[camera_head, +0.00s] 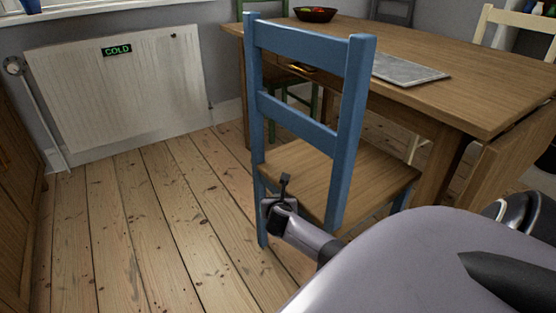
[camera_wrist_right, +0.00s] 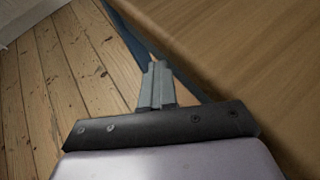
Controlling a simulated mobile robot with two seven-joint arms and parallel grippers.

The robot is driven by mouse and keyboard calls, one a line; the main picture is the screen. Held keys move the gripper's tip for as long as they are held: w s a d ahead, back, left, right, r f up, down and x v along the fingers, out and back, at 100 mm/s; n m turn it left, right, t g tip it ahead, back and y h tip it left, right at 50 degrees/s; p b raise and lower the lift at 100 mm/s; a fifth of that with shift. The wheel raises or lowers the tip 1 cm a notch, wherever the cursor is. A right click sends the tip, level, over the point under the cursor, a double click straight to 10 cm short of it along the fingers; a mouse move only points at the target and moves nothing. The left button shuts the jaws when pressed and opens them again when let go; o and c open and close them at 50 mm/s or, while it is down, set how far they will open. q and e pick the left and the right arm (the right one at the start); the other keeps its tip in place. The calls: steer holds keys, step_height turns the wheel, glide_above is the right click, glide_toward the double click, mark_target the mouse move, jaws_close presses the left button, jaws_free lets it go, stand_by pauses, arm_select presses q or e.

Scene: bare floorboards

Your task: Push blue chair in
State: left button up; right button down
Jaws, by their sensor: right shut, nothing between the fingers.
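The blue chair (camera_head: 352,120) stands upright at the near left side of the wooden table (camera_head: 470,75), with its blue back toward me and a bare wooden seat (camera_head: 300,170). The seat's far part reaches toward the table; how far it goes under the top is hard to tell. My right gripper (camera_head: 284,181) is shut and empty, low by the left rear of the chair at about seat height. In the right wrist view the shut fingers (camera_wrist_right: 158,72) are beside a blue chair part (camera_wrist_right: 128,36) and the wooden seat (camera_wrist_right: 250,60); contact is unclear. My left gripper is out of view.
A white radiator (camera_head: 120,90) with a "COLD" sign is on the left wall. Bare floorboards (camera_head: 130,220) lie free left of the chair. A green chair (camera_head: 313,105) and a cream chair (camera_head: 515,20) stand around the table.

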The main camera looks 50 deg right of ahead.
steer(key=shift+s+d, duration=0.2)
steer(key=shift+d, duration=0.15)
steer(key=shift+w+a, duration=0.25)
steer(key=shift+a, duration=0.6)
steer(key=shift+w+a, duration=0.2)
steer(key=shift+a, duration=0.6)
steer(key=shift+w+d, duration=0.2)
steer(key=shift+d, duration=1)
steer(key=shift+d, duration=0.15)
